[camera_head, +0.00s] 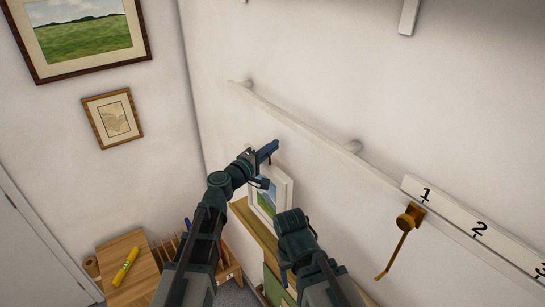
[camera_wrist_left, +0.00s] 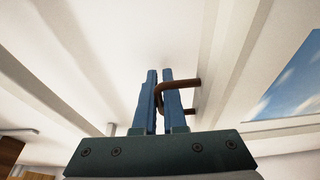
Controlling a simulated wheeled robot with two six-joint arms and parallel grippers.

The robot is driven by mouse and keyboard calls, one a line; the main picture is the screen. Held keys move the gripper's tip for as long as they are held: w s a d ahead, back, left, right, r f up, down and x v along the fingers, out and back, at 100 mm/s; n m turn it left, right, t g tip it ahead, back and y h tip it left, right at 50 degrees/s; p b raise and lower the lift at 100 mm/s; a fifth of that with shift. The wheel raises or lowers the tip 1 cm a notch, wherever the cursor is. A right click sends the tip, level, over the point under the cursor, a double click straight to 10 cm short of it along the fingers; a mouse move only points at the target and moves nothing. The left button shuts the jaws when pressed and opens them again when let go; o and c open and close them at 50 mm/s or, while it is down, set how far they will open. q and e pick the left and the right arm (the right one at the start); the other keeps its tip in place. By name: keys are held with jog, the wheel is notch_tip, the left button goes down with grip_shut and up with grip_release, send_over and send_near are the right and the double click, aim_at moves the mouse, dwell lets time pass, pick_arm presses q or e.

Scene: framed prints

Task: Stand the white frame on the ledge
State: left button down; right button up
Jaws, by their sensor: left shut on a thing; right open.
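The white frame (camera_head: 286,186), with a green and blue landscape picture, is upright against the wall at the wooden ledge (camera_head: 246,217). I cannot tell whether its lower edge touches the ledge. My left gripper (camera_head: 268,152) is at the frame's top. In the left wrist view its blue fingers (camera_wrist_left: 157,95) are shut on a brown U-shaped handle (camera_wrist_left: 183,84), which seems fixed to the frame's white edge. Part of the picture (camera_wrist_left: 290,88) shows there too. My right gripper (camera_head: 284,272) is lower, in front of the ledge, empty as far as I see, and partly hides the frame's lower right.
A white rail (camera_head: 300,125) runs along the wall above the frame. An orange-brown hook (camera_head: 408,222) hangs by a numbered white strip (camera_head: 450,215) at right. Two framed prints hang on the left wall.

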pick_arm(q)
jog(key=shift+f+b, duration=1)
jog(key=shift+f, duration=0.35)
jog(key=c, duration=1)
grip_release()
jog(key=v, duration=1.2)
jog(key=shift+r, duration=0.25)
jog(key=shift+s+f, duration=0.1)
jog(key=shift+s, duration=0.05)
